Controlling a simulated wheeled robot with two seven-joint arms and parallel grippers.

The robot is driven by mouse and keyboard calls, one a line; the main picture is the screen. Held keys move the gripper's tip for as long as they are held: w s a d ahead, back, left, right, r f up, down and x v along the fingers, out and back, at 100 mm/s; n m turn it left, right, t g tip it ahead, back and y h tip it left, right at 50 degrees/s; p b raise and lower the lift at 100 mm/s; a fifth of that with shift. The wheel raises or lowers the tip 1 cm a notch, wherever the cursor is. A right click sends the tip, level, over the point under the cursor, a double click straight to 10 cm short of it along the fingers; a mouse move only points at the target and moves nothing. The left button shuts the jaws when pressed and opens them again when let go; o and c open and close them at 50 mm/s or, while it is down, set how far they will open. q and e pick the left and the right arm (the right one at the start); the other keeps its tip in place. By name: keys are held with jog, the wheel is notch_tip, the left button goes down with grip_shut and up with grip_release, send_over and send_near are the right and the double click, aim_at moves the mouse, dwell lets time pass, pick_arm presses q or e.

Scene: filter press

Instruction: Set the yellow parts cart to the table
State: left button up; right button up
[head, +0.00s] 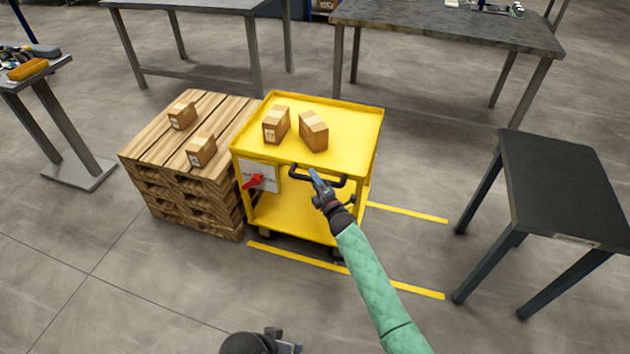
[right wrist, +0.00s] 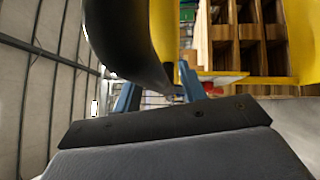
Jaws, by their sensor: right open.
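The yellow parts cart (head: 345,130) stands in the middle of the head view, with two cardboard boxes on its top tray. A black handle (head: 335,180) runs along its near side; a dark curved bar, seemingly this handle, is close up in the right wrist view (right wrist: 128,40). My right gripper (head: 317,178) is open at the handle, its blue fingers (right wrist: 160,92) apart. I cannot tell whether it touches the bar. A dark part at the bottom edge, seemingly my left gripper (head: 285,346), is mostly cut off. A black-topped table (head: 560,185) stands apart, right of the cart.
A wooden pallet stack (head: 160,150) with two boxes stands close against the cart's left side. Yellow floor lines (head: 415,290) run from the cart to the right. Grey workbenches (head: 450,25) stand behind. The floor between cart and black table is clear.

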pick_arm(q)
jog(key=shift+f, duration=0.1)
pick_arm(e)
jog(key=shift+c, duration=0.4)
grip_shut()
pick_arm(q)
notch_tip(320, 180, down, 8)
jog(key=w+b, duration=0.1)
jog(key=b, duration=0.1)
jog(key=shift+w+d+t, duration=0.15)
jog(key=shift+d+t, duration=0.25)
pick_arm(e)
jog(key=s+d, duration=0.4)
jog(key=d, duration=1)
jog(key=s+d, duration=0.5)
jog(key=d, duration=0.9)
jog(key=s+d, duration=0.4)
jog(key=d, duration=1)
jog(key=shift+s, duration=0.35)
jog(key=shift+d+f, duration=0.1)
